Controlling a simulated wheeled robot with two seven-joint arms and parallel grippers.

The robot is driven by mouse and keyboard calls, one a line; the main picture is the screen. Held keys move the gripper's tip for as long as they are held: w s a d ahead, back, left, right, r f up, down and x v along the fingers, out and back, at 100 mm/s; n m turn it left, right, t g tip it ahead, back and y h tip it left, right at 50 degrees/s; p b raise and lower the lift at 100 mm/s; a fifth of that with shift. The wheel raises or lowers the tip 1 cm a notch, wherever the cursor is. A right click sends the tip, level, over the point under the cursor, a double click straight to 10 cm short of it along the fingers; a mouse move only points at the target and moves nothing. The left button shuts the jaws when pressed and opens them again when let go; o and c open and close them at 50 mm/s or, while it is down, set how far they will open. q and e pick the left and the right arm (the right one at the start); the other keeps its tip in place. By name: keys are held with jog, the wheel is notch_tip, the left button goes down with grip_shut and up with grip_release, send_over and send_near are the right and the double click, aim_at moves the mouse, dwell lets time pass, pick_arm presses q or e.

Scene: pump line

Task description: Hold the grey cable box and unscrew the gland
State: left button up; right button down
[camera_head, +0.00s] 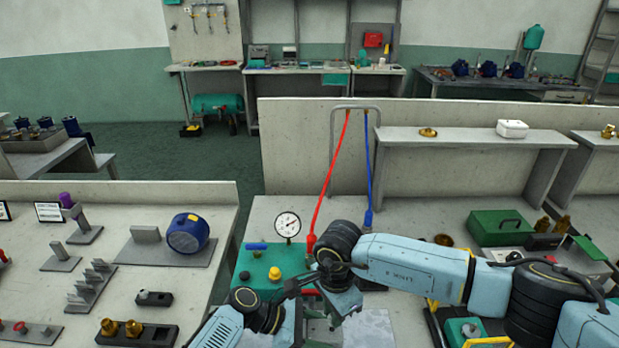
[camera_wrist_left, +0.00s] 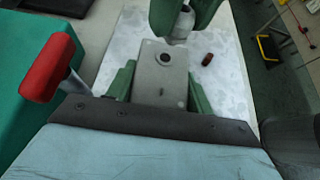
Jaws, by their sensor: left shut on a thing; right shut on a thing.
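The grey cable box (camera_wrist_left: 150,78) is between the green fingers of my left gripper (camera_wrist_left: 160,92) in the left wrist view. A dark round hole shows on its upper face. Just beyond the box, my right gripper (camera_wrist_left: 181,28) is shut on a small grey part, which looks like the gland (camera_wrist_left: 184,23). I cannot tell whether the gland touches the box. In the head view my right gripper (camera_head: 342,300) is low in the middle, over the pale mat (camera_head: 372,328). The box and my left fingers are hidden there behind my arms.
A small reddish-brown cylinder (camera_wrist_left: 207,59) lies on the mat. A red-handled lever (camera_wrist_left: 47,68) stands close on the left beside a green block. In the head view, a green unit (camera_head: 262,268) with a gauge (camera_head: 287,224) and a red hose (camera_head: 330,185) stand close to my grippers.

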jog(key=shift+r, duration=1.25)
pick_arm(q)
jog(key=o, duration=0.8)
jog(key=shift+o, duration=0.2)
